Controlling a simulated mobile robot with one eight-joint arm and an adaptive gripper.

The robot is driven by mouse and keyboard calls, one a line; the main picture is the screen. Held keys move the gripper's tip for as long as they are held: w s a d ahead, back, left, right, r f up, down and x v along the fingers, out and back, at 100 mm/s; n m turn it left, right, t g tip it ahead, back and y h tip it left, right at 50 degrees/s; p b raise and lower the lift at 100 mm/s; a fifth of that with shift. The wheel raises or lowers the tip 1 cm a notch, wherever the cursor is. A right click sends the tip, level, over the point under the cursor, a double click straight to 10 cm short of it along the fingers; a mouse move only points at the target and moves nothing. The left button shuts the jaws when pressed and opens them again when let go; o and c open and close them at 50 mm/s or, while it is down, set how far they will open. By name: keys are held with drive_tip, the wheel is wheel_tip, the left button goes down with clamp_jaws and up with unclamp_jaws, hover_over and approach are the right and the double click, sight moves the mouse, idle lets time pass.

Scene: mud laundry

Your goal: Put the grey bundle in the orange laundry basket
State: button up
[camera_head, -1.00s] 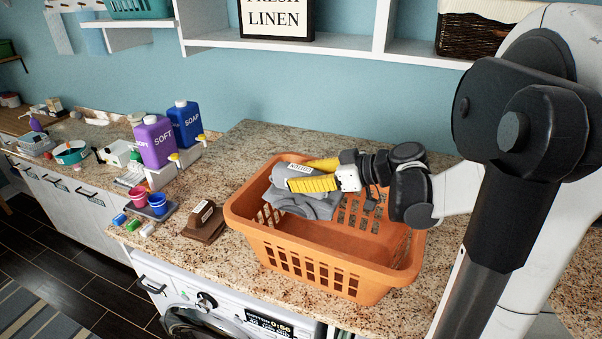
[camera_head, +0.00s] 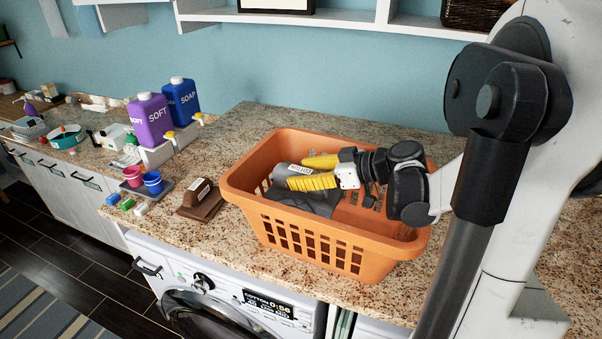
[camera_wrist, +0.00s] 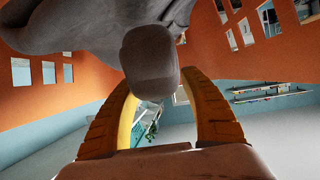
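The grey bundle (camera_head: 291,172), a roll with a white label and looser cloth below it, is inside the orange laundry basket (camera_head: 335,240), toward its left end. My gripper (camera_head: 303,173) reaches into the basket from the right, with one yellow finger on each side of the roll. It looks shut on the bundle. In the wrist view, the rounded end of the grey bundle (camera_wrist: 150,65) fills the gap between the tips of my gripper (camera_wrist: 155,85), with orange basket walls around it. Whether the bundle touches the basket floor is hidden.
The basket stands on a granite counter (camera_head: 245,130) above a washing machine (camera_head: 215,300). A brown labelled bundle (camera_head: 200,197) lies left of it. Purple (camera_head: 150,120) and blue (camera_head: 181,102) bottles, and pink and blue cups (camera_head: 153,183), stand farther left. Basket space to the right is free.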

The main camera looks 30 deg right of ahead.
drive_tip(key=shift+o, duration=0.6)
drive_tip(key=shift+s+d+r, duration=0.1)
drive_tip(key=shift+s+d, duration=0.1)
drive_tip(key=v, duration=1.2)
wheel_tip(320, 180, up, 12)
drive_tip(key=p, duration=0.9)
drive_tip(key=shift+w+a, duration=0.2)
